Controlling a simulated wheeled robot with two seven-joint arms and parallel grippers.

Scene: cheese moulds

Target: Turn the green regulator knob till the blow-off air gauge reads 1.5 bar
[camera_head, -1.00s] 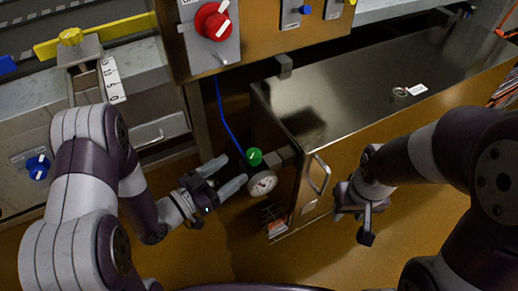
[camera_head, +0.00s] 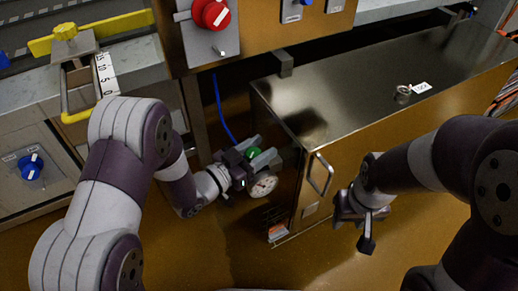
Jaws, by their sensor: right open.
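The green regulator knob (camera_head: 252,153) sits on top of the regulator by the steel cabinet's left end. My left gripper (camera_head: 259,150) has one finger on each side of the knob. Its fingers are spread and I cannot make out firm contact. The round white-faced gauge (camera_head: 264,186) is just below the knob, facing up toward me. Its dial is too small to read. The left gripper hides part of the regulator. My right gripper (camera_head: 363,226) is open and empty, in front of the cabinet, to the right of the gauge.
A blue hose (camera_head: 222,110) runs down behind the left gripper. A red knob (camera_head: 211,13) is on the panel above. A blue knob (camera_head: 31,168) is at far left.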

